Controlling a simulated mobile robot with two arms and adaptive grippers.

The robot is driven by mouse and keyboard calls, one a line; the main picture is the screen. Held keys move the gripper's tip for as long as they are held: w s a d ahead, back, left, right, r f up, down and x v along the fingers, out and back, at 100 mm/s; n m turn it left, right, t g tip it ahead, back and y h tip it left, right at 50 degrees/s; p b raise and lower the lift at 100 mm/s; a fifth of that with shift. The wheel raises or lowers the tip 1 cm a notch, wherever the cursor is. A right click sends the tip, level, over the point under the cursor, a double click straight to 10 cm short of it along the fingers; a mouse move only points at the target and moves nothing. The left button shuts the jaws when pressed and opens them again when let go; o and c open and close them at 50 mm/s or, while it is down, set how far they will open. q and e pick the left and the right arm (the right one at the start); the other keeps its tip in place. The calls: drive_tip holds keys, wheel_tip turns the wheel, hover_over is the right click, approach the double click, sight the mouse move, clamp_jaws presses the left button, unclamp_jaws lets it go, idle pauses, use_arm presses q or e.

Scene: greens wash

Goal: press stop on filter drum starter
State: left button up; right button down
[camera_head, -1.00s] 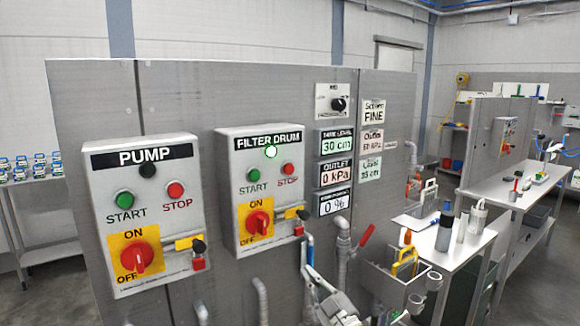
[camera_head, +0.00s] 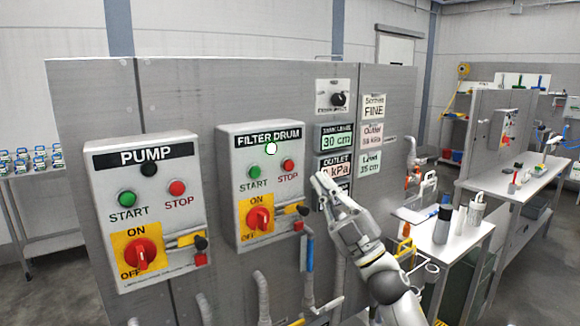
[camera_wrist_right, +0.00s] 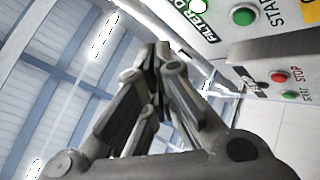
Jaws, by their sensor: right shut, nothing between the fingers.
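The filter drum starter (camera_head: 236,203) is a grey box on the panel. Its red STOP button (camera_head: 288,165) is right of its green START button (camera_head: 254,171). The lamp (camera_head: 271,148) above them is lit, and the red rotary switch (camera_head: 259,218) sits below. My right gripper (camera_head: 322,181) is shut and empty, right of and slightly below the STOP button, apart from it, in front of the display column. In the right wrist view, the shut fingers (camera_wrist_right: 157,58) point toward the top; the START button (camera_wrist_right: 243,15) shows at upper right. My left gripper is out of view.
The pump starter (camera_head: 103,222) is on the panel to the left. Displays (camera_head: 333,137) sit right of the filter drum box, the lower ones partly hidden by my gripper. Pipes (camera_head: 263,297) rise below the boxes. A white bench (camera_head: 475,240) with bottles stands at right.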

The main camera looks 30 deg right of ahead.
sight(289, 166)
drive_tip(key=shift+w+a+b, duration=0.2)
drive_tip(key=shift+w+b, duration=0.25)
drive_tip(key=shift+w, duration=1.8)
drive_tip(key=shift+w+a+b, duration=0.15)
drive_tip(key=shift+w+b, duration=0.3)
drive_tip(key=shift+w, duration=2.15)
drive_tip(key=shift+w+b, duration=0.3)
drive_tip(key=shift+w, duration=0.1)
drive_tip(key=shift+s, duration=0.85)
